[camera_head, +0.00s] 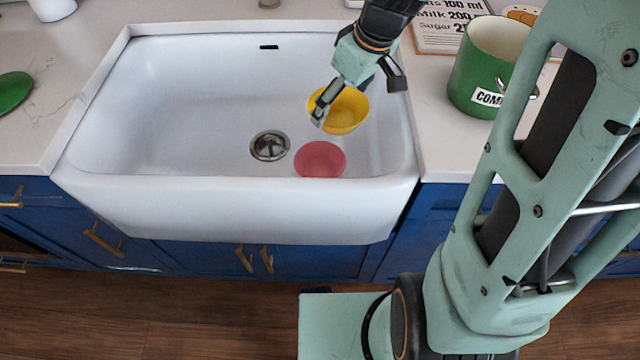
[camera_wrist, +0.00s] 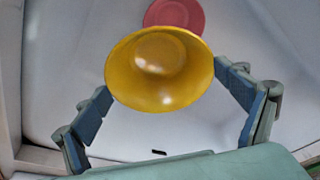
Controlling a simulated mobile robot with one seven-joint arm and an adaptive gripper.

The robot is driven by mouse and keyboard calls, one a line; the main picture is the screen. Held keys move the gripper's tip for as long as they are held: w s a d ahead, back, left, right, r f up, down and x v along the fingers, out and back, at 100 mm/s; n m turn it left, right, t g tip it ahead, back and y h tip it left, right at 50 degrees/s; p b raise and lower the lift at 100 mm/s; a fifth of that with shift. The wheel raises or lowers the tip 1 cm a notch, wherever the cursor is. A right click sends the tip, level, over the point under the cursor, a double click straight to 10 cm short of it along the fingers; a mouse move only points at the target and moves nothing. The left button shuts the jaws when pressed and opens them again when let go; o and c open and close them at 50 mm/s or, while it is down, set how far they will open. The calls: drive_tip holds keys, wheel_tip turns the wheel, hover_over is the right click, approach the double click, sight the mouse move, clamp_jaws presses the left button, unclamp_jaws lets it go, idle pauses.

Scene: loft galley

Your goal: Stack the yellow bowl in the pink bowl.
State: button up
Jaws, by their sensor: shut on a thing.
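The yellow bowl (camera_head: 347,112) is in my gripper (camera_head: 352,100), held above the sink floor on the right side of the sink. In the wrist view the yellow bowl (camera_wrist: 160,72) sits between the two fingers of my gripper (camera_wrist: 166,88), with its opening facing the camera. The pink bowl (camera_head: 320,160) rests on the sink floor near the front right, just below the yellow bowl in the head view. In the wrist view the pink bowl (camera_wrist: 176,14) shows beyond the yellow bowl, which partly hides it. The two bowls look apart.
The white sink (camera_head: 190,90) has a drain (camera_head: 269,146) left of the pink bowl. A green canister (camera_head: 478,72) and a recipe board (camera_head: 445,28) stand on the right counter. A green round thing (camera_head: 14,90) lies on the left counter. The left of the sink is clear.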

drive_tip(key=a+f+n+b, duration=0.1)
drive_tip(key=s+a+f+n+b, duration=0.1)
drive_tip(key=f+b, duration=0.1)
drive_tip(key=a+f+n+g+b, duration=0.1)
drive_tip(key=f+b, duration=0.1)
drive_tip(key=shift+s+a+f+n+y, duration=0.1)
drive_tip(key=shift+s+a+n+y, duration=0.2)
drive_tip(key=shift+n+y, duration=0.1)
drive_tip(key=shift+a+f, duration=0.1)
drive_tip(key=shift+f, duration=0.25)
drive_tip(key=b, duration=0.3)
hover_over(322, 172)
wheel_tip(322, 172, down, 9)
drive_tip(key=shift+f, duration=0.1)
drive_tip(key=shift+f, duration=0.1)
drive_tip(key=shift+f, duration=0.15)
drive_tip(key=o, duration=1.2)
drive_tip(key=shift+o, duration=0.2)
